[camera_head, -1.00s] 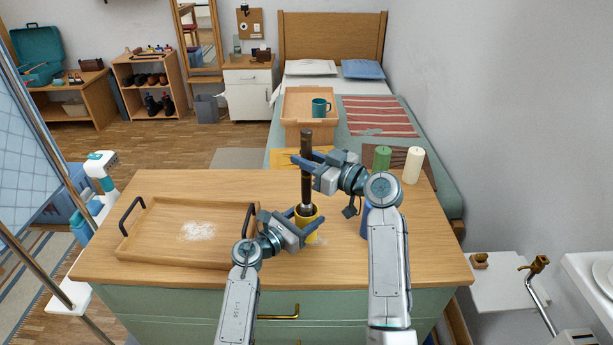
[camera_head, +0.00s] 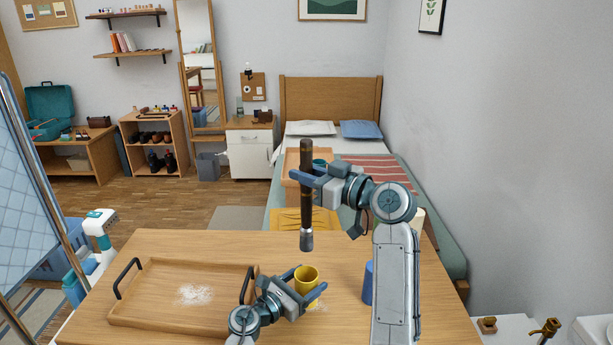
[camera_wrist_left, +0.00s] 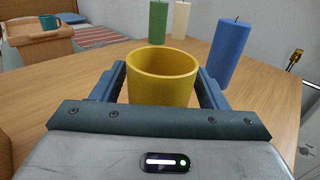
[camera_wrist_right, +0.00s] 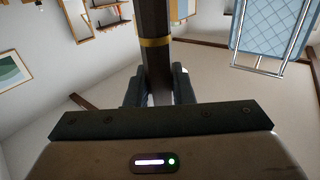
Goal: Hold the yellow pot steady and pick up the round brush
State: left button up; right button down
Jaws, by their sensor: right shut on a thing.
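The yellow pot (camera_head: 306,279) stands upright on the wooden table. My left gripper (camera_head: 305,287) is around it, one finger against each side. In the left wrist view the pot (camera_wrist_left: 162,78) sits between the two fingers. The round brush (camera_head: 306,200) has a long dark handle and a metal-banded lower end. It hangs upright in the air above the pot, its lower end clear of the rim. My right gripper (camera_head: 308,180) is shut on its handle. In the right wrist view the brush handle (camera_wrist_right: 155,50) shows a gold band; its lower end is out of that view.
A wooden tray (camera_head: 125,310) with white powder lies left of the pot. A blue candle (camera_head: 368,283) stands to the right, partly behind my right arm. The left wrist view also shows a green candle (camera_wrist_left: 158,22) and a cream candle (camera_wrist_left: 180,18). A bed stands beyond the table.

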pick_arm(q)
jog(key=shift+o, duration=0.9)
